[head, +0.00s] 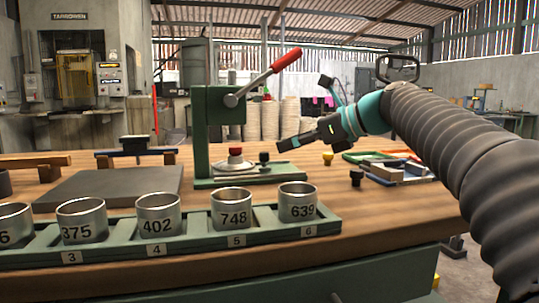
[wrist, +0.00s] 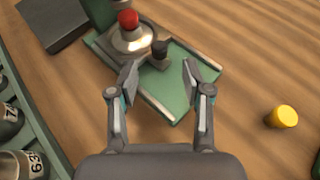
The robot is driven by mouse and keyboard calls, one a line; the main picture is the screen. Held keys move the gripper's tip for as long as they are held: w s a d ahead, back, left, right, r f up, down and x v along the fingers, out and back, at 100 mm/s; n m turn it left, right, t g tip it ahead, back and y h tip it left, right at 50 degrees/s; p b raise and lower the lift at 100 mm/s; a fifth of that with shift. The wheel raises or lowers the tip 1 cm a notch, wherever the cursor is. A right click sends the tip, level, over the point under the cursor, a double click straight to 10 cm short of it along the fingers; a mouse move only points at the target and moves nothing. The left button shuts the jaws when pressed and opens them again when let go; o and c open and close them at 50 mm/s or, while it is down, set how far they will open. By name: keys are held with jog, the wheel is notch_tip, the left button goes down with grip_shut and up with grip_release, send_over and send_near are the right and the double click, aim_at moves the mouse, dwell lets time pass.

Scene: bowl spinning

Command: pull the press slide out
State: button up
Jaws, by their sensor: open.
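The green press (head: 207,125) stands on the wooden bench, with a red-handled lever (head: 272,73) raised to the upper right. Its slide (head: 236,168) lies at the base as a light metal disc with a red knob on top; it also shows in the wrist view (wrist: 130,42). A black knob (head: 264,157) stands right of the disc, and in the wrist view (wrist: 160,50) it is just beyond my fingertips. My gripper (head: 285,145) is open and empty. In the wrist view (wrist: 160,78) its two fingers are apart over the green base plate, and the black knob lies ahead between them.
Numbered metal cups (head: 232,208) stand in a green rack (head: 190,243) along the front edge. A dark slab (head: 110,187) lies left of the press. A yellow knob (wrist: 285,117) and another black knob (head: 356,177) are to the right.

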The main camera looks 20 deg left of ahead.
aim_at(268, 153)
jog(key=x, duration=0.6)
jog(key=shift+a+f+b, duration=0.15)
jog(key=shift+a+b, duration=0.15)
jog(key=shift+a, duration=0.05)
grip_shut()
